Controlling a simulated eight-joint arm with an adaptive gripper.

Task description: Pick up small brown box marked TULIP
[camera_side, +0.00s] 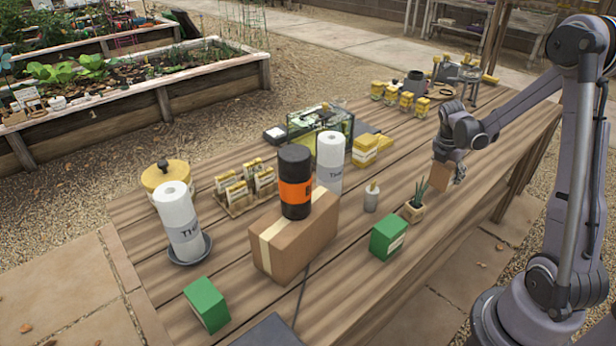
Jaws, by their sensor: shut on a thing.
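A small brown box (440,176) is held in my gripper (456,174) at the right side of the wooden table. The gripper is shut on the box, and the box looks slightly tilted. It appears to be just above the table top, though I cannot tell the exact gap. No marking on the box can be read from this side. The far finger is partly hidden by the box and the wrist.
A potted succulent (414,211) and a green box (388,238) stand left of my gripper. The table's right front is clear.

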